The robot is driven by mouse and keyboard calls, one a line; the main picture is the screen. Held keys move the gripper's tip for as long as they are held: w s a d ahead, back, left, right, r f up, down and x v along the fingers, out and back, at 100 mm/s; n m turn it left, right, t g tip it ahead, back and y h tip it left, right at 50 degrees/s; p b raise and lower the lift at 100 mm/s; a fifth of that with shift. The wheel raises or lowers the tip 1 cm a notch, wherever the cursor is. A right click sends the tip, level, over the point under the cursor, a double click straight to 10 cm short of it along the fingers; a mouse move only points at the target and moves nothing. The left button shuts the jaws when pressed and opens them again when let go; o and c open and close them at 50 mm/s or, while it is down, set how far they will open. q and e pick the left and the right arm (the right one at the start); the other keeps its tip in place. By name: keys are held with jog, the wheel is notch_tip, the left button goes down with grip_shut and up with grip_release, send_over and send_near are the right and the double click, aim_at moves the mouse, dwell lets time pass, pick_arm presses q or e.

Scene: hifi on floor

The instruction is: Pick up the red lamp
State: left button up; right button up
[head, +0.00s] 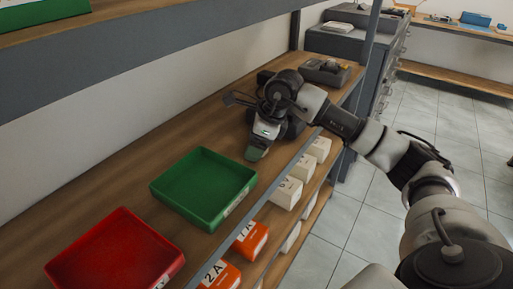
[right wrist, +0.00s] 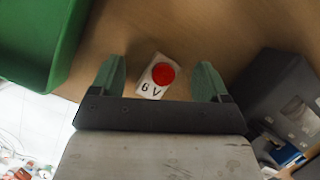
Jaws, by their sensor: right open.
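The red lamp (right wrist: 163,74) shows in the right wrist view as a small white block with a round red top and the marking "6V". It rests on the wooden shelf board. My right gripper (right wrist: 160,80) is open, with one green finger on each side of the lamp and a gap to both. In the head view my right gripper (head: 257,151) points down over the shelf, right of the green tray, and the lamp cannot be made out there. My left gripper is not in view.
A green tray (head: 166,189) and a red tray (head: 60,269) stand on the shelf to the left. Dark devices (head: 327,72) stand behind the gripper. White boxes (head: 287,192) and orange boxes (head: 249,238) sit on the level below. An upper shelf (head: 150,45) hangs overhead.

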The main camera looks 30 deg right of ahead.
jog(key=c, duration=1.3)
jog(key=shift+o, duration=0.2)
jog(key=shift+r, duration=0.15)
